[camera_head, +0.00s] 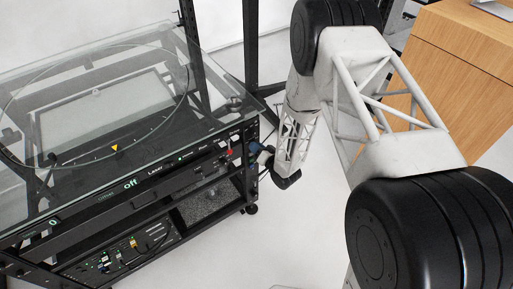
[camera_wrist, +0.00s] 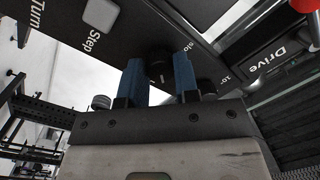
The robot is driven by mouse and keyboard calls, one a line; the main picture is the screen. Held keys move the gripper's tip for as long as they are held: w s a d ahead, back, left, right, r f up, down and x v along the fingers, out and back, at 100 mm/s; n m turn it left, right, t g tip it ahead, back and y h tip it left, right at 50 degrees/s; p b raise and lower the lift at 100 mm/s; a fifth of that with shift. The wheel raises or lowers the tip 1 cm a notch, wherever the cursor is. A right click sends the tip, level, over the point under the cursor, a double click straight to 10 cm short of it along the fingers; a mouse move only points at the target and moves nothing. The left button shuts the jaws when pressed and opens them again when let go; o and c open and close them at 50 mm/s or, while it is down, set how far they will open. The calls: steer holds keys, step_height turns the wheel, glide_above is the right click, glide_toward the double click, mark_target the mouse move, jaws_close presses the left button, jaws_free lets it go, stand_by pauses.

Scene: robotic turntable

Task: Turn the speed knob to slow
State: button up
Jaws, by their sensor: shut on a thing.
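In the wrist view, the black speed knob (camera_wrist: 158,62) sits on the dark control panel, with a short white mark on its face. My gripper (camera_wrist: 158,76) has its two blue fingers on either side of the knob and is shut on it. A partly covered label beginning "slo" is beside the right finger. In the head view, my gripper (camera_head: 262,150) reaches from the right to the panel's right end. The knob is hidden there. The turntable (camera_head: 30,210) has a glass top and a front display reading "off".
A white button (camera_wrist: 97,15) is by "Step", and a red button (camera_wrist: 304,5) is near "Drive". A wooden cabinet (camera_head: 465,60) stands at the right.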

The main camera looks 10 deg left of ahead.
steer(key=shift+s+a+r+n+h, duration=0.1)
steer(key=shift+n+h, duration=0.35)
steer(key=shift+n, duration=3.55)
steer(key=shift+r+n+h, duration=0.1)
steer(key=shift+n+h, duration=0.35)
steer(key=shift+n, duration=3.55)
steer(key=o, duration=0.9)
steer(key=shift+v, duration=3.9)
